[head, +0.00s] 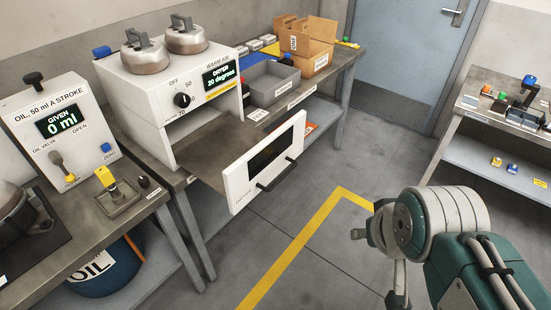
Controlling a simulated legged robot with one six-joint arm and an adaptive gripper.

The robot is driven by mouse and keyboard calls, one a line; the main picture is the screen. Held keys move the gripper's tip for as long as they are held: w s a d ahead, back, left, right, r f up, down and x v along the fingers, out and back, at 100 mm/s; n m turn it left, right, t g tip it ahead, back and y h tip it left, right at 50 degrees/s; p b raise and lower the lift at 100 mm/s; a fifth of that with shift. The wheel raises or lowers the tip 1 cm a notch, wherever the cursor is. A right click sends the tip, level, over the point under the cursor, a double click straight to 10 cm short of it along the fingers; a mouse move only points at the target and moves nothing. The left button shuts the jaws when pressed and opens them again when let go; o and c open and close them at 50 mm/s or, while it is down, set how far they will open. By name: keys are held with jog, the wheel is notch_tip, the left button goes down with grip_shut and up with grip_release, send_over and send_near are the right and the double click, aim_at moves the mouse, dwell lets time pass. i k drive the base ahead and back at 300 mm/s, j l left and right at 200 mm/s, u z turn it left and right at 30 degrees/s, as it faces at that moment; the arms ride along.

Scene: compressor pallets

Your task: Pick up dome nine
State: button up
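Two grey metal domes with dark handles stand side by side on top of the white dryer: a left dome (146,56) and a right dome (187,38). No number can be read on either, so I cannot tell which is dome nine. Another dark rounded metal piece (12,205) is cut off at the left edge. My arm reaches in from the lower right. Its grey end, with my gripper (376,234), is over the floor, well away from the domes. Its fingers cannot be made out clearly, and no held object shows.
The dryer's windowed front (265,162) is drawn out with a bare plate, jutting over the aisle. The oil dispenser (65,135) stands left of it. A grey bin (270,82) and cardboard box (305,45) are behind. A side bench (505,130) stands right. The floor between is clear.

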aim_at(187, 38)
jog(key=i+u, duration=0.15)
jog(key=u, duration=0.3)
jog(key=i+l+u, duration=0.1)
jog(key=u, duration=0.3)
jog(key=i+l+u, duration=0.1)
jog(key=u, duration=0.35)
jog(key=i+l+u, duration=0.1)
jog(key=u, duration=0.3)
